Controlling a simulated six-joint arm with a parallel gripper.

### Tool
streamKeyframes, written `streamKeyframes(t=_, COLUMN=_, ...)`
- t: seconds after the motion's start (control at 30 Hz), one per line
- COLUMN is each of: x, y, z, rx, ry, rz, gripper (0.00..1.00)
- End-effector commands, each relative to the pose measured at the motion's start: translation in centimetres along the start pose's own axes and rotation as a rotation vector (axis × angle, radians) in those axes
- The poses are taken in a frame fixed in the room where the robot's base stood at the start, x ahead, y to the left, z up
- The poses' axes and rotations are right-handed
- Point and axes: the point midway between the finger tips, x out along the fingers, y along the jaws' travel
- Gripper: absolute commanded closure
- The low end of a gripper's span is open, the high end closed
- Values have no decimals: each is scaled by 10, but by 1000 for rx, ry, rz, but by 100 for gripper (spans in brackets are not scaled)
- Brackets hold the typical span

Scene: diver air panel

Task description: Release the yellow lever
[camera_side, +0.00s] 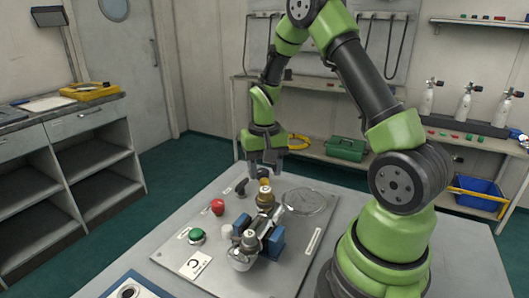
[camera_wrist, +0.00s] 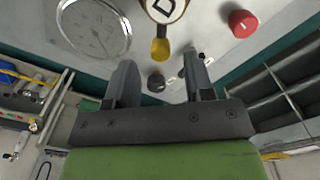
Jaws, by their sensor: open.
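The yellow lever (camera_wrist: 160,48) shows in the wrist view as a rounded yellow tip below a pale disc marked "D" (camera_wrist: 168,9). In the side view, a yellow-brown fitting (camera_side: 265,199) stands on the grey panel (camera_side: 174,250); I cannot tell which part of it is the lever. My gripper (camera_side: 266,170) is open and points down over the far part of the panel. In the wrist view, the lever tip appears between and just beyond the fingertips of my gripper (camera_wrist: 160,66), apart from both. Nothing is held.
A red button (camera_side: 217,207), a green button (camera_side: 197,236), a dark knob (camera_wrist: 156,83) and a round gauge (camera_side: 304,201) are on the panel. Metal and blue fittings (camera_side: 273,243) crowd its front middle. A "C" card (camera_side: 195,264) lies at front left.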

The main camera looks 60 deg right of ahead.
Motion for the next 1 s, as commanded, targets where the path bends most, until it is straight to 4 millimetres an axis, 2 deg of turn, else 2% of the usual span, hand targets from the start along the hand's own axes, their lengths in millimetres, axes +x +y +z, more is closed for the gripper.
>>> streamKeyframes(t=0.1, x=-27, y=0, z=-1, rx=1, ry=8, rz=-2, gripper=52)
streamKeyframes(t=0.3, x=-58, y=0, z=-1, rx=0, ry=5, rz=-2, gripper=52)
streamKeyframes(t=0.47, x=-68, y=0, z=0, rx=1, ry=2, rz=0, gripper=52)
streamKeyframes(t=0.8, x=-71, y=-1, z=1, rx=-3, ry=6, rz=-4, gripper=52)
streamKeyframes(t=0.87, x=-78, y=-4, z=5, rx=-13, ry=20, rz=-13, gripper=52)
streamKeyframes(t=1.0, x=-112, y=-20, z=28, rx=-71, ry=93, rz=-65, gripper=52)
